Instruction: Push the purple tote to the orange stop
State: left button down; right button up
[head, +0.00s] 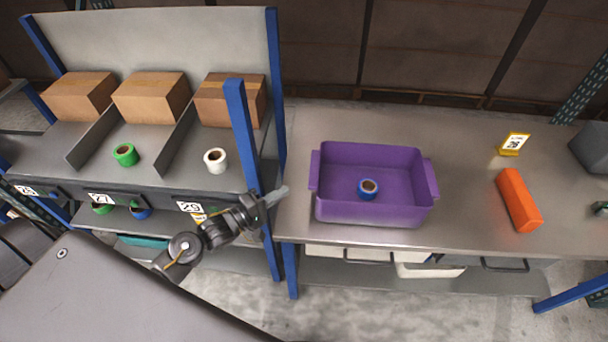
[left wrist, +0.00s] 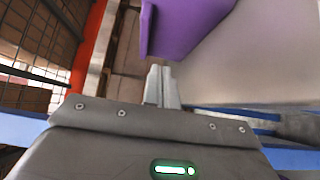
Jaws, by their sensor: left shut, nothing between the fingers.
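The purple tote (head: 376,209) stands upright on the metal bench, with a blue tape roll (head: 368,189) inside it. The orange stop (head: 518,200) lies on the bench to the right of the tote, with bare bench between them. My left gripper (head: 283,192) is shut and empty, just left of the tote and apart from it, near the blue post. In the left wrist view its closed fingers (left wrist: 163,86) point forward, with part of the purple tote (left wrist: 185,24) ahead. My right gripper is not in view.
A blue rack post (head: 243,135) stands close beside my left gripper. The shelf at left holds cardboard boxes (head: 150,97), a green roll (head: 125,154) and a white roll (head: 215,160). A yellow sign (head: 513,145) stands behind the stop. A grey bin (head: 592,148) is at far right.

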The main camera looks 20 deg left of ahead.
pick_arm(q)
jog(key=x, duration=0.3)
jog(key=shift+w+d+r+p, duration=0.15)
jog(key=shift+w+r+p, duration=0.1)
jog(key=shift+p, duration=0.1)
jog(key=x, duration=0.5)
jog(key=shift+f+p, duration=0.1)
jog(key=shift+p, duration=0.25)
jog(key=shift+w+d, duration=0.25)
jog(key=shift+w, duration=0.15)
jog(key=shift+f, duration=0.1)
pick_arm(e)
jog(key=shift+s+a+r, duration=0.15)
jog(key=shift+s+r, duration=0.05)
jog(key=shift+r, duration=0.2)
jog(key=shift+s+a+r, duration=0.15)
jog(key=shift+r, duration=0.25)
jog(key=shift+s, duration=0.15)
pick_arm(q)
jog(key=shift+d, duration=0.1)
